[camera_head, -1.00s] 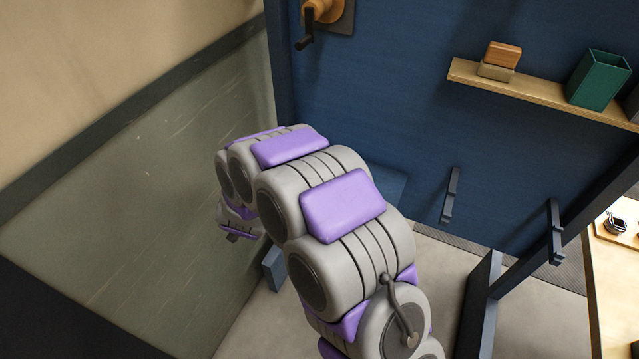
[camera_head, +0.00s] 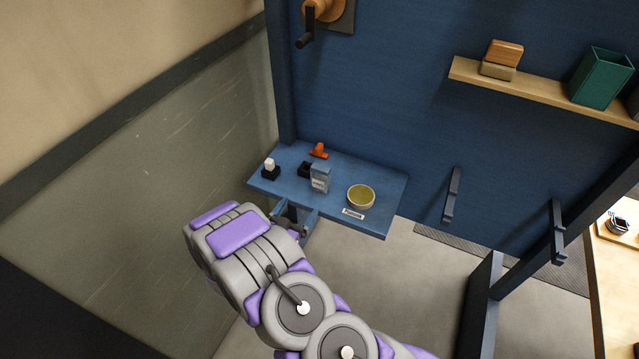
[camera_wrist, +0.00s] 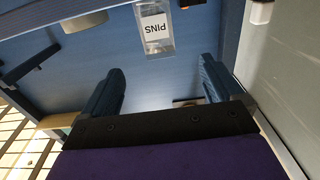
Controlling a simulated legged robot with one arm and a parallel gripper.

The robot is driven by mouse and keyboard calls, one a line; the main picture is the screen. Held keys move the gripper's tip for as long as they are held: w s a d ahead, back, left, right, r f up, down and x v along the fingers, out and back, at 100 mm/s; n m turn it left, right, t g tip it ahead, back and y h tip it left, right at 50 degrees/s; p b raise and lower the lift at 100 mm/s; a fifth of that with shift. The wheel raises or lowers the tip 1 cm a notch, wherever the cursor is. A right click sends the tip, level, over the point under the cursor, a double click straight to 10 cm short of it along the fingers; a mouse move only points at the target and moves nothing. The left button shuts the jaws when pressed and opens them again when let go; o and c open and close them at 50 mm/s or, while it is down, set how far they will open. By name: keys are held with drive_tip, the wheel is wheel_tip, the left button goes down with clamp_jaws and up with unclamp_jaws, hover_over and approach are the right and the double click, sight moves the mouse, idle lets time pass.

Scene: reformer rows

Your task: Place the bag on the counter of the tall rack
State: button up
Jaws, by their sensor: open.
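A small clear grey bag (camera_head: 320,178) stands upright on the blue counter (camera_head: 288,186) of the tall rack. In the wrist view the bag (camera_wrist: 155,32) appears upside down and bears a white label reading PINS. My gripper (camera_head: 292,216) is at the counter's front edge, in front of the bag. In the wrist view its fingers (camera_wrist: 160,88) are spread wide with nothing between them. The bag is beyond the fingertips and apart from them.
The counter also holds a yellow bowl (camera_head: 361,197), an orange clip (camera_head: 318,151), a dark block (camera_head: 305,169) and a white-topped black item (camera_head: 270,168). A wooden shelf (camera_head: 545,91) is at upper right. Dark hooks (camera_head: 451,195) stick out right of the counter.

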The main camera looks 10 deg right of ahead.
sight(318, 179)
drive_tip(key=b+x, duration=0.1)
drive_tip(key=x, duration=0.8)
drive_tip(key=shift+w+d, duration=0.2)
drive_tip(key=shift+w, duration=0.1)
drive_tip(key=shift+b+x, duration=1.05)
drive_tip(key=shift+x, duration=1.7)
drive_tip(key=shift+s+d+r, duration=0.1)
drive_tip(key=shift+d+r, duration=0.05)
drive_tip(key=shift+c, duration=0.3)
drive_tip(key=c, duration=1.2)
drive_tip(key=shift+r, duration=0.15)
